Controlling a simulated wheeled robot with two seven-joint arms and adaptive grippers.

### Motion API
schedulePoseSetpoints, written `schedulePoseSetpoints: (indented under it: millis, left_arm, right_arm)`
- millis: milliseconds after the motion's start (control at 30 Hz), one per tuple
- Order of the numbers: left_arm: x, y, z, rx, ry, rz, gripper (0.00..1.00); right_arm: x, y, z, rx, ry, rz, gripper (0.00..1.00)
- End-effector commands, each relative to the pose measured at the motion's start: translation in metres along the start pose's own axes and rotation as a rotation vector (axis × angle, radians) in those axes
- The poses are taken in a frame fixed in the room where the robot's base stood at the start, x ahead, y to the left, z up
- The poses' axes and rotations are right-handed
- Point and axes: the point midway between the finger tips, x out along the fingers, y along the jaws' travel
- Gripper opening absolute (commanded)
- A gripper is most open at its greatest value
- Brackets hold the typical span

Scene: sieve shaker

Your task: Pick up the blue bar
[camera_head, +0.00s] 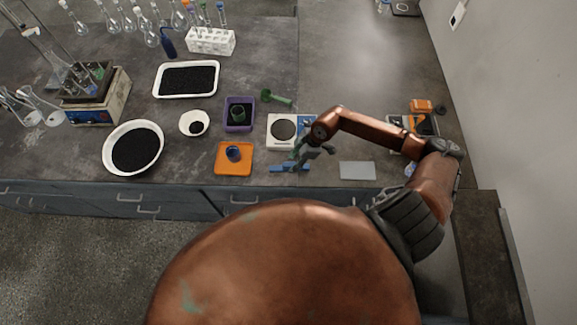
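The blue bar (281,168) lies on the dark bench top near its front edge, just right of the orange tray. Its right part is partly covered by my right gripper. My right gripper (311,161) is small and dark in the head view, and it hangs over the right end of the bar. Its fingers look spread apart, with nothing clearly held between them. Whether a finger touches the bar cannot be seen. My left gripper is not in view.
A white scale (282,130) stands just behind the bar. An orange tray (234,159) with a small blue cup is on the left. A grey plate (357,170) lies on the right. Purple (239,114) and white (187,80) trays and glassware fill the bench further back.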

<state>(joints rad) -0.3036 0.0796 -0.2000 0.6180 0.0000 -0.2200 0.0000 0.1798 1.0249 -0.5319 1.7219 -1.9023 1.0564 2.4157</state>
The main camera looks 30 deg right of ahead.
Motion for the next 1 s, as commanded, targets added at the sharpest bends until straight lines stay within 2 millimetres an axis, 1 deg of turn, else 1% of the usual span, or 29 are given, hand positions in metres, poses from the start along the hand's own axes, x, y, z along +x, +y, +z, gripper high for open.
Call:
schedulePoseSetpoints:
  millis: [200,300,400,600,667,1000]
  left_arm:
    - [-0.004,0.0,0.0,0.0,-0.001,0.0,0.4]
    - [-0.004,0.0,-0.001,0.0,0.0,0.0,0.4]
    - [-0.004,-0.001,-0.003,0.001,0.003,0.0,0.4]
    - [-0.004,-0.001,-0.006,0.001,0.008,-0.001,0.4]
    - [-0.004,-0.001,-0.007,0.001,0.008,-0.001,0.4]
    - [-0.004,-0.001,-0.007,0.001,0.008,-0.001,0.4]
  right_arm:
    - [0.031,0.006,0.002,-0.001,0.003,-0.002,0.39]
    - [0.043,0.005,0.002,-0.002,0.003,-0.002,0.39]
    - [0.048,0.005,0.001,-0.004,0.003,-0.001,0.39]
    - [0.048,0.005,0.001,-0.006,0.003,-0.001,0.39]
    - [0.048,0.005,0.001,-0.006,0.003,-0.001,0.36]
    - [0.048,0.005,0.001,-0.006,0.003,-0.002,0.12]
